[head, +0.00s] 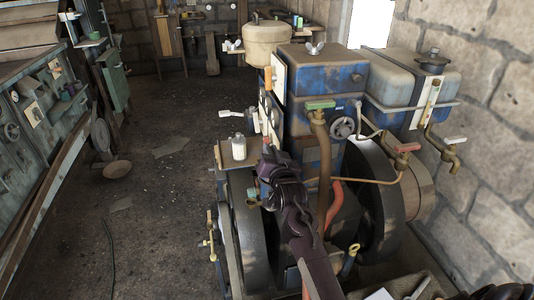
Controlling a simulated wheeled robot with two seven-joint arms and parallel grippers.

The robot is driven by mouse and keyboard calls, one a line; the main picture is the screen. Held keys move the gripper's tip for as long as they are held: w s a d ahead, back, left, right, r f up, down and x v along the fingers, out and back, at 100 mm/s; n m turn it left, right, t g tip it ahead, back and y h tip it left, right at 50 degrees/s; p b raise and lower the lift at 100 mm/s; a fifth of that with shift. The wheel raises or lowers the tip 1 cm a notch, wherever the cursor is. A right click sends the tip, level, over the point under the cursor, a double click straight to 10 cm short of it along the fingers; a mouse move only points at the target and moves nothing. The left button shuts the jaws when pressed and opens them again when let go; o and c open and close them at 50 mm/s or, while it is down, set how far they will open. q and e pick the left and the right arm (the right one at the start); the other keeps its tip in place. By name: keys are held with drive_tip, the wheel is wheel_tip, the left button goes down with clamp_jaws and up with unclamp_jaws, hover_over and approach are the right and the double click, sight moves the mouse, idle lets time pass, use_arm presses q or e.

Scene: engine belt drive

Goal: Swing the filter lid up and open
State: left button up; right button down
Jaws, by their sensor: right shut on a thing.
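A cream, rounded canister (268,45) stands at the top left of the engine; it looks like the filter housing. Its domed top (268,30) sits level on the body and looks closed. A wing nut (233,46) sticks out at its left side. My right gripper (268,153) is well below the canister, in front of the engine's left face, pointing up and away. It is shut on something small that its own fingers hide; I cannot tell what.
The blue engine block (315,75) with a wing nut on top stands right of the canister, and a tank (410,78) beyond it. A flywheel (248,230) and an orange hose (334,205) are near my right arm. Open floor (150,220) lies to the left.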

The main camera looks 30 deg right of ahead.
drive_tip(key=d+m, duration=0.1)
drive_tip(key=d+r+m, duration=0.1)
drive_tip(key=shift+s+d+r+m+p, duration=0.1)
drive_tip(key=shift+s+m+p, duration=0.2)
drive_tip(key=shift+m, duration=0.1)
drive_tip(key=shift+s+d+r+m+p, duration=0.1)
drive_tip(key=shift+s+d+m+p, duration=0.15)
drive_tip(key=shift+d+m, duration=0.75)
drive_tip(key=shift+s+d+r+m+p, duration=0.15)
drive_tip(key=shift+s+d+m, duration=0.1)
drive_tip(key=shift+d+m, duration=0.7)
drive_tip(key=shift+d+f, duration=0.15)
drive_tip(key=shift+d, duration=0.05)
drive_tip(key=c, duration=1.5)
unclamp_jaws()
drive_tip(key=shift+s, duration=0.1)
drive_tip(key=b+v, duration=0.2)
drive_tip(key=v, duration=0.5)
drive_tip(key=shift+s, duration=0.35)
